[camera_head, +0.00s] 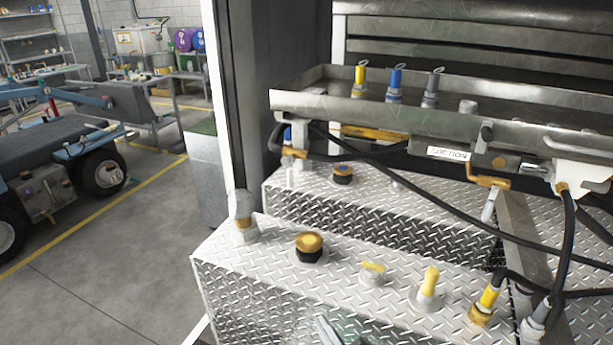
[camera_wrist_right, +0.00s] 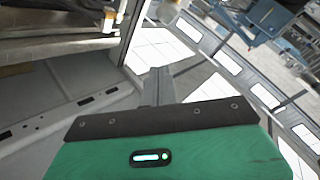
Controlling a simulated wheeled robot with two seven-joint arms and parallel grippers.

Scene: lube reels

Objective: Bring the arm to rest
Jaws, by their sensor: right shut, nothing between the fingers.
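My right gripper (camera_head: 327,332) shows only as a small grey piece at the bottom edge of the head view, in front of the diamond-plate tank box. In the right wrist view its grey fingers (camera_wrist_right: 158,86) are together, with nothing between them, beyond the green and black gripper body. It points at open space over the floor and touches nothing that I can see. Most of my right arm is out of the head view. My left gripper is in neither view.
The diamond-plate box (camera_head: 330,262) carries a black and gold cap (camera_head: 309,247) and yellow fittings (camera_head: 429,283). Above it, a metal tray (camera_head: 310,103) holds several coloured nozzles. Black hoses (camera_head: 430,205) hang at the right. Open floor (camera_head: 110,280) lies left, with a wheeled vehicle (camera_head: 60,170) beyond.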

